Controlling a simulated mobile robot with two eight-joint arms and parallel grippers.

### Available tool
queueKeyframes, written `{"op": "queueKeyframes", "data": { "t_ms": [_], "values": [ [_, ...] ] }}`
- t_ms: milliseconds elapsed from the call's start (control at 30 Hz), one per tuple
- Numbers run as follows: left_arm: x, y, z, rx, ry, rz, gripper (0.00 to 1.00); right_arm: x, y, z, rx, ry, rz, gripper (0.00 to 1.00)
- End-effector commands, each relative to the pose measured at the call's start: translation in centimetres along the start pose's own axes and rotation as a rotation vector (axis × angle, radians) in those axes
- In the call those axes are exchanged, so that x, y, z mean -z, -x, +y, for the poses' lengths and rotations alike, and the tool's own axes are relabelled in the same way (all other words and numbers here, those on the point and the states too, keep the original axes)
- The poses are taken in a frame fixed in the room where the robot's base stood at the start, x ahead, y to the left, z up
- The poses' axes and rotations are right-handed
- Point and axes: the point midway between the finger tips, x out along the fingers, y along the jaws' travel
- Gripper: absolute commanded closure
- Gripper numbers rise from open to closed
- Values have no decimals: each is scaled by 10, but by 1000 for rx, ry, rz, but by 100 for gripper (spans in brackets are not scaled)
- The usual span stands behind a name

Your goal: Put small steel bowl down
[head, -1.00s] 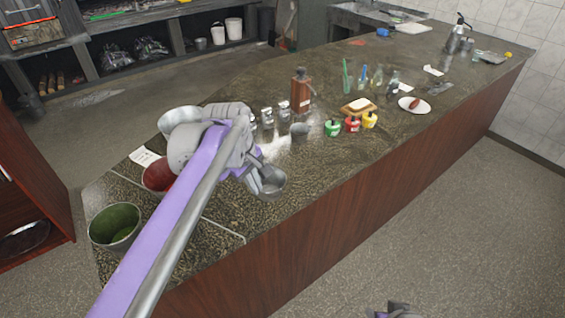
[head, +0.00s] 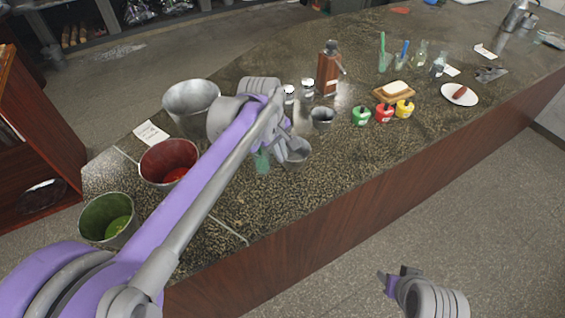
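The small steel bowl (head: 298,154) is at the tip of my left gripper (head: 284,143), over the near part of the dark stone counter (head: 330,180). The gripper appears shut on its left rim. Whether the bowl's base touches the counter cannot be told. My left arm hides part of the counter behind it. My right gripper (head: 392,280) is low at the right, in front of the counter and away from the bowl; its finger opening is unclear.
Large buckets line the left. Counter right of the bowl is clear.

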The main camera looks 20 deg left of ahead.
Motion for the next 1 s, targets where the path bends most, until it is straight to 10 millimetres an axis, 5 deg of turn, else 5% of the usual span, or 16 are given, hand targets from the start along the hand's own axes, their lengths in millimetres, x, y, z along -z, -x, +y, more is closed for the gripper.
{"op": "queueKeyframes", "data": {
  "t_ms": [300, 700, 867, 1000],
  "values": [
    [0, -39, -10, 0, 0, 0, 100, -2, -2, 0, 0, 0, -2, 50],
    [0, -44, -11, 0, 0, 0, 100, -4, -4, 0, 0, 0, -4, 50],
    [0, -43, -11, 0, 0, 0, 70, -4, -3, 0, 0, 0, -3, 50],
    [0, -43, -11, 0, 0, 0, 66, -4, -3, 0, 0, 0, -3, 50]
  ]
}}
